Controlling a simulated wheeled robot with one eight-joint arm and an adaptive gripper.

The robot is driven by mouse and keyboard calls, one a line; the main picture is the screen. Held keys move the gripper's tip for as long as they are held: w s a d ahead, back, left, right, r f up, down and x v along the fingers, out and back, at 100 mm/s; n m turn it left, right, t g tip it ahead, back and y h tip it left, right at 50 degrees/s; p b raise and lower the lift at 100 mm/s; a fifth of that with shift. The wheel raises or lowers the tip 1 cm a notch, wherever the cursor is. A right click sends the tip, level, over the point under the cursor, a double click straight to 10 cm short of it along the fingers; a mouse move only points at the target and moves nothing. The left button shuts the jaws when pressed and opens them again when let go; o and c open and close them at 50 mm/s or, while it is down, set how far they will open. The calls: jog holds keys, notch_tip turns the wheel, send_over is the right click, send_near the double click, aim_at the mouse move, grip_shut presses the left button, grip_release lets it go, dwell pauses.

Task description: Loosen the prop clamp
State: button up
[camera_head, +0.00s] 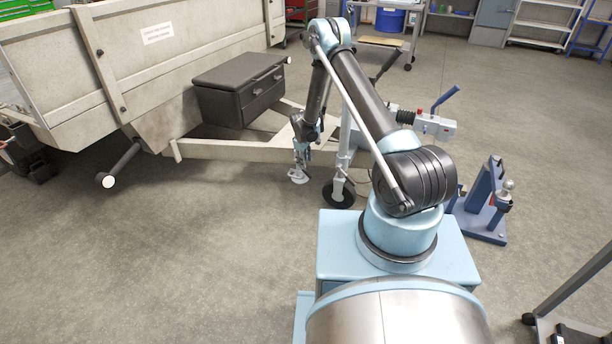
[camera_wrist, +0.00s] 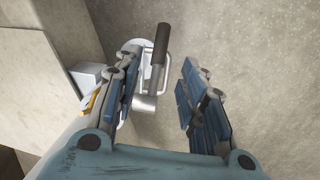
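The prop clamp's handle has a dark grip (camera_wrist: 160,44) and a grey metal lever and hub (camera_wrist: 146,102) in the wrist view. It lies between my gripper's fingers (camera_wrist: 160,98), nearer the left finger, with the dark grip extending past the tips. The fingers are apart, and I see clear space between the handle and the right finger. The left finger overlaps part of the clamp, so contact there is unclear. In the head view my gripper (camera_head: 301,151) points down beside the trailer frame, above the pale prop foot (camera_head: 298,176). The clamp is too small to make out there.
The trailer frame (camera_head: 225,150) runs close to the left of my gripper. A jockey wheel (camera_head: 339,194) stands just right. A black toolbox (camera_head: 240,90) sits on the trailer behind. A blue hitch stand (camera_head: 482,205) is at right. The floor in front is clear.

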aim_at(305, 170)
jog(key=f, duration=0.3)
jog(key=w+f, duration=0.1)
jog(key=f, duration=0.6)
jog(key=shift+w+d, duration=0.15)
jog(key=shift+d, duration=0.15)
grip_shut()
